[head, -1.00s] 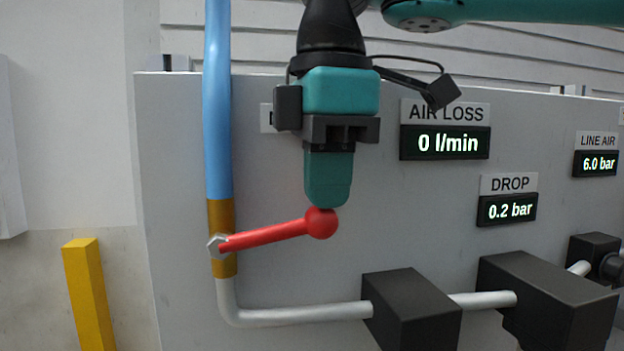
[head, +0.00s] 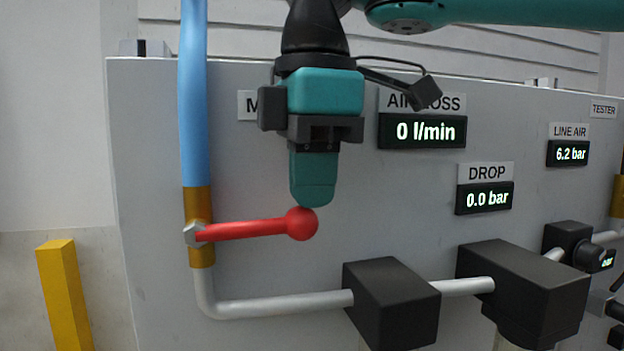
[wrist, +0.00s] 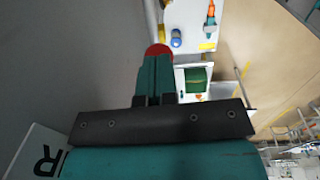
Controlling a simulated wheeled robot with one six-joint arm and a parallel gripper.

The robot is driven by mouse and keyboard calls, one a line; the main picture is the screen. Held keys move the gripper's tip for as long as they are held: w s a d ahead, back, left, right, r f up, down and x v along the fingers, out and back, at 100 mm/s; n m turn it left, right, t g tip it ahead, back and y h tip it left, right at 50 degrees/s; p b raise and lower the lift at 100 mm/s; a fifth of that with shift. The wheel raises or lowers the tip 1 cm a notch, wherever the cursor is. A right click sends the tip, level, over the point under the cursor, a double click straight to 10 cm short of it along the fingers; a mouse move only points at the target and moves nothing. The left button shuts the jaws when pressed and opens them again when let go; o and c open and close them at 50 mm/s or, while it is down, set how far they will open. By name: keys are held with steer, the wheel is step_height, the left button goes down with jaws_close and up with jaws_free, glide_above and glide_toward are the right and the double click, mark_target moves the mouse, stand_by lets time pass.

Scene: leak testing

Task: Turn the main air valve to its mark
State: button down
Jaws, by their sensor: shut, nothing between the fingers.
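The main air valve has a red lever (head: 250,229) with a round red knob (head: 302,224) at its right end. Its pivot nut (head: 194,235) sits on a brass valve body (head: 198,205) in the vertical pipe. The lever points right, nearly level, its knob end slightly raised. My gripper (head: 312,204) is shut and points down, its fingertips at the top of the knob; they seem to touch it. In the wrist view the knob (wrist: 158,50) shows just beyond my shut fingers (wrist: 155,75). I see no clear mark for the valve.
A blue pipe (head: 194,100) runs above the valve and a grey pipe (head: 280,304) below it. Black boxes (head: 400,290) stand out from the panel at lower right. The AIR LOSS display (head: 422,131) reads 0 l/min. A yellow post (head: 62,290) stands at left.

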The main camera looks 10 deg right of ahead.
steer(key=r+p, duration=0.1)
steer(key=r, duration=0.1)
steer(key=r+p, duration=0.2)
steer(key=s+r+p, duration=0.1)
steer(key=p, duration=0.1)
steer(key=shift+a+r, duration=0.1)
steer(key=shift+r, duration=0.3)
steer(key=d+r+p, duration=0.5)
steer(key=r+p, duration=0.1)
steer(key=shift+d, duration=0.15)
steer(key=shift+s, duration=0.1)
